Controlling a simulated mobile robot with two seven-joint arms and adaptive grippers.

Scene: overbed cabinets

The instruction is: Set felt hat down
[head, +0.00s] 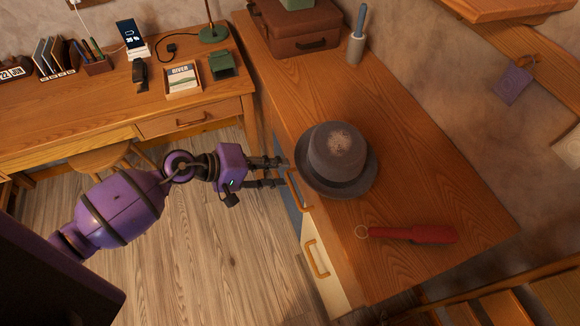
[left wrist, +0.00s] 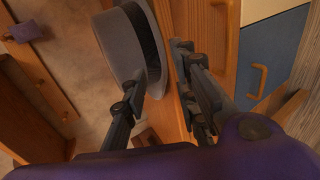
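The grey felt hat (head: 325,185) sits upright, crown up, on the wooden cabinet top, with its brim close to the left edge. It also shows in the left wrist view (left wrist: 122,45). A pale worn patch marks its crown. My left gripper (head: 284,171) is just left of the brim, with its fingers apart and pointing at it. In the left wrist view my left gripper (left wrist: 158,75) shows a gap between its fingers, with the brim edge near the gap. I cannot tell whether a finger touches the brim. My right gripper is not in view.
A red torch-like object (head: 415,234) lies near the hat on the cabinet top (head: 400,150). A brown suitcase (head: 300,32) and a grey-blue handled item (head: 356,45) stand farther back. Drawer handles (head: 316,259) project from the cabinet front. A desk (head: 60,110) stands left.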

